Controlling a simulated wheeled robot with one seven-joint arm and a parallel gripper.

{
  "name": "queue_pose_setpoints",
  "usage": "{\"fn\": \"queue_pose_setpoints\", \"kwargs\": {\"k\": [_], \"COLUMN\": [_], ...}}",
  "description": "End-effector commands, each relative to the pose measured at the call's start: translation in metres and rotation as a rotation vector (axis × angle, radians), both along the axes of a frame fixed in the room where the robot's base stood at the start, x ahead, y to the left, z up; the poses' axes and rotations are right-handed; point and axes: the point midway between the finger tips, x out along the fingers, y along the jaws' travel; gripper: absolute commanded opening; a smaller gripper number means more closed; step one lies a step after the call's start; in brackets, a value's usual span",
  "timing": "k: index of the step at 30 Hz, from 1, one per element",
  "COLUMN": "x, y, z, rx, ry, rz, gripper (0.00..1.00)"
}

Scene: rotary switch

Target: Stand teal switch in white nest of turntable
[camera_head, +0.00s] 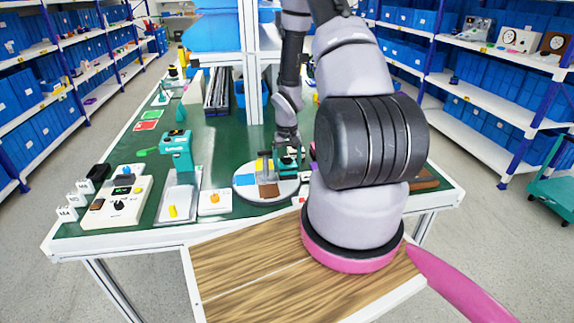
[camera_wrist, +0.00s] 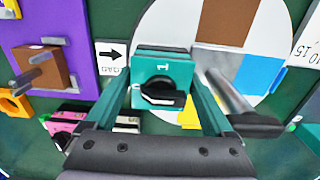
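The teal switch (camera_wrist: 160,68) has a black rotary knob and a white "1" mark, and faces the wrist camera. My gripper (camera_wrist: 162,85) has its two fingers along the switch's left and right sides, apparently clamped on it. In the head view my gripper (camera_head: 288,150) is at the right side of the turntable (camera_head: 250,199), with the teal switch (camera_head: 289,163) below it. The turntable is a white disc with brown, blue and yellow patches; its white left part (camera_wrist: 165,22) is partly covered by the switch in the wrist view. I cannot tell whether the switch touches the disc.
A grey post (camera_wrist: 222,85) with a dark end rises right of the switch. A white arrow card (camera_wrist: 112,53) and a purple panel (camera_wrist: 50,75) lie to the left. A pink item (camera_wrist: 66,127) is lower left. A teal machine (camera_head: 177,150) stands left of the turntable.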

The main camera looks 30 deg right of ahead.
Motion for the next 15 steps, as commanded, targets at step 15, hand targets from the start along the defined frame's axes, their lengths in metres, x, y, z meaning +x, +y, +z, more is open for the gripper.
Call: {"fn": "queue_pose_setpoints", "kwargs": {"k": [15], "x": [0.002], "y": [0.001], "z": [0.01], "rx": [0.002], "ry": [-0.005], "rz": [0.002], "gripper": [1.0]}}
